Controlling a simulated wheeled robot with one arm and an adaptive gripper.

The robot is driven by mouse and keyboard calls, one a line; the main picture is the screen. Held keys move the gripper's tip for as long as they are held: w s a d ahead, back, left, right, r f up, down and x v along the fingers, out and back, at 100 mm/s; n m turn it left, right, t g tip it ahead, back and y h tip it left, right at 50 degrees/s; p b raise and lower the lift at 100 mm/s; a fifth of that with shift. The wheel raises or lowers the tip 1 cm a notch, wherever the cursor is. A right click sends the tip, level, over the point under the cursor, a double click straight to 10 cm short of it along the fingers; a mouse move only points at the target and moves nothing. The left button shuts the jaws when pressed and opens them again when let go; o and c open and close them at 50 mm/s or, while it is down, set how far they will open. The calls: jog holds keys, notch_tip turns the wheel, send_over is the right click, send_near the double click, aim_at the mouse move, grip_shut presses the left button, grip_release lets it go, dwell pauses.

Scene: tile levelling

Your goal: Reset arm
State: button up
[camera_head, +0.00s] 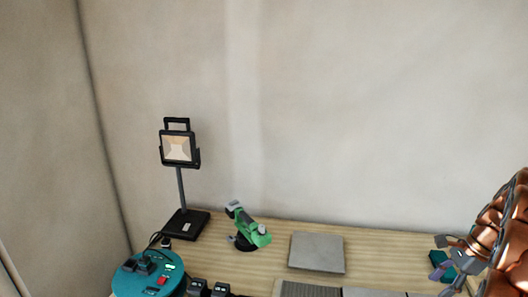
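My gripper (447,265) is at the right edge of the view, on the end of my copper-coloured arm. It is over the right end of the wooden table (385,250). Its grey finger parts are small and overlap a teal object (440,254), so I cannot tell whether it is open or shut, or whether it touches that object. The lower part of the gripper is near the bottom edge of the picture.
A grey square tile (317,252) lies on the table, with more tiles (372,292) cut off below. A green power tool (250,232), a black work lamp (180,150) and a teal round device (147,277) stand to the left. Plain walls enclose the back and left.

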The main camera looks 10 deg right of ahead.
jog(key=s+a+r+n+g+h, duration=0.1)
jog(key=s+a+r+n, duration=0.15)
jog(key=a, duration=0.55)
jog(key=s+a+r+n+g, duration=0.15)
jog(key=a+n, duration=0.25)
jog(key=a, duration=0.4)
jog(key=s+a+r+n+h, duration=0.1)
jog(key=s+a+r+n, duration=0.2)
jog(key=a, duration=0.5)
jog(key=s+a+f+n+h, duration=0.1)
jog(key=s+a+n+h, duration=0.1)
jog(key=s+a+n, duration=0.9)
jog(key=s, duration=0.4)
jog(key=shift+s+f, duration=0.25)
jog(key=shift+s, duration=0.05)
jog(key=shift+d+g, duration=0.15)
jog(key=shift+g, duration=0.1)
